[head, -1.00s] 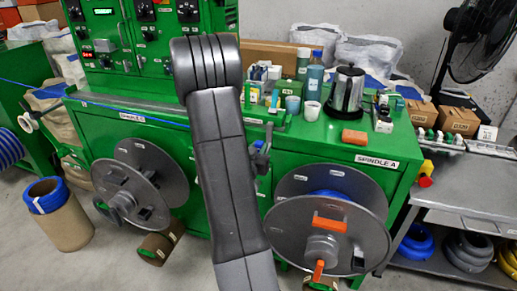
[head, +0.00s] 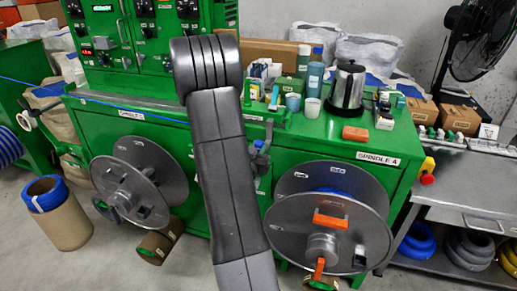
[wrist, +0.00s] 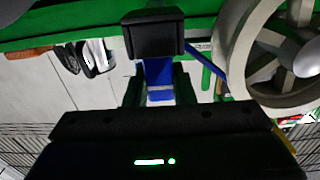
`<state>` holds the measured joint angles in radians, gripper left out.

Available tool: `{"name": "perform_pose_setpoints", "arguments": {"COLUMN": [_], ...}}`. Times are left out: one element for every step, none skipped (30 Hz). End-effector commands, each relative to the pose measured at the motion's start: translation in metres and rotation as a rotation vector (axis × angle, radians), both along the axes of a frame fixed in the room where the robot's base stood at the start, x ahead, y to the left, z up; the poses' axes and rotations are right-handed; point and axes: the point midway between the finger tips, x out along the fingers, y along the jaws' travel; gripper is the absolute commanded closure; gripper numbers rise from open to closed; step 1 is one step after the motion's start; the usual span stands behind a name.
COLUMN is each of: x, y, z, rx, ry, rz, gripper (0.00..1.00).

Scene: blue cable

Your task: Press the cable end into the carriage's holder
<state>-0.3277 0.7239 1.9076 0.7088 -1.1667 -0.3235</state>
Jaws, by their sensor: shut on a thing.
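In the wrist view my gripper (wrist: 158,92) is shut on a blue piece, which I take to be the cable end (wrist: 158,70), between its two green-edged fingers. A dark block (wrist: 152,35) lies just beyond the fingertips and overlaps the blue piece in the picture. It may be the carriage's holder. I cannot tell whether the blue piece touches it or is seated in it. A blue cable (wrist: 205,62) runs off to the right of the block. In the head view my arm hides the gripper. The blue cable (head: 40,84) stretches taut along the left of the green bench.
The green bench (head: 400,178) carries bottles, cups, a steel pot (head: 347,88) and an orange block (head: 355,133). Large grey reels stand in front, at left (head: 165,172) and right (head: 290,225). In the wrist view a reel (wrist: 255,65) is close on the right.

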Motion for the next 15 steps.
{"name": "perform_pose_setpoints", "arguments": {"x": [0.0000,0.0000,0.0000,0.0000,0.0000,0.0000,0.0000,0.0000,0.0000,0.0000,0.0000,0.0000,0.0000,0.0000,0.0000], "y": [0.0000,0.0000,0.0000,0.0000,0.0000,0.0000,0.0000,0.0000,0.0000,0.0000,0.0000,0.0000,0.0000,0.0000,0.0000], "z": [-0.0014,-0.0018,-0.0023,-0.0017,-0.0014,-0.0014,-0.0014,-0.0014,-0.0014,-0.0014,-0.0014,-0.0014,-0.0014,-0.0014,-0.0014], "rx": [0.000,0.000,0.000,0.000,0.000,0.000,0.000,0.000,0.000,0.000,0.000,0.000,0.000,0.000,0.000], "ry": [0.000,0.000,0.000,0.000,0.000,0.000,0.000,0.000,0.000,0.000,0.000,0.000,0.000,0.000,0.000], "rz": [0.000,0.000,0.000,0.000,0.000,0.000,0.000,0.000,0.000,0.000,0.000,0.000,0.000,0.000,0.000], "gripper": [1.00,1.00,1.00,1.00,1.00,1.00,1.00,1.00,1.00,0.73,0.68,0.60,0.54,0.52,0.52]}}
